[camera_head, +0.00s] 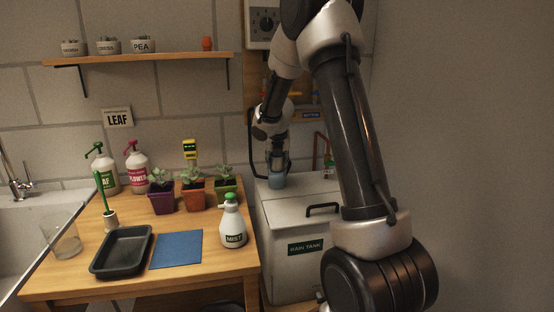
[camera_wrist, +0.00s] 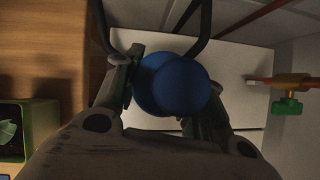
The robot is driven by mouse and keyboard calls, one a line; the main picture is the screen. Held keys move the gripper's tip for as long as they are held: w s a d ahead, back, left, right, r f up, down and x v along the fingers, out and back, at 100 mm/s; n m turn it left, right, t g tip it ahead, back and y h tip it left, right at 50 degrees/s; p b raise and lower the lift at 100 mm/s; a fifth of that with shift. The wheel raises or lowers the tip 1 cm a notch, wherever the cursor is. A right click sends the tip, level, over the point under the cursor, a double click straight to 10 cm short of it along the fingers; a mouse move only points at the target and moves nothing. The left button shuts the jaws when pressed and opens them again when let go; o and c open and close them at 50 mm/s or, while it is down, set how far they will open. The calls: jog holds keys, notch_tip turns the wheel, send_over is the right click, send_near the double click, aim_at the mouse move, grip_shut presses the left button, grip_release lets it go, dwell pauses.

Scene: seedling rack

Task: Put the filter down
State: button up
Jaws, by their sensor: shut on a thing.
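The filter (camera_wrist: 178,88) is a round blue thing held between my fingers in the wrist view. In the head view the filter (camera_head: 277,181) shows as a small pale blue cylinder under my gripper (camera_head: 276,168). My gripper is shut on it, one finger on each side. It is over the back left of the white lid of the rain tank (camera_head: 290,205). The filter's lower end is at or just above the lid; I cannot tell if it touches.
A black lid handle (camera_head: 322,209) stands in front. A pipe with a green-handled tap (camera_wrist: 287,105) is at right. The wooden table (camera_head: 190,278) at left holds a black tray (camera_head: 121,250), blue mat (camera_head: 177,250), mist bottle (camera_head: 233,226) and potted seedlings (camera_head: 194,197).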

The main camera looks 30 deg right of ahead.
jog(key=shift+f, duration=0.2)
jog(key=o, duration=1)
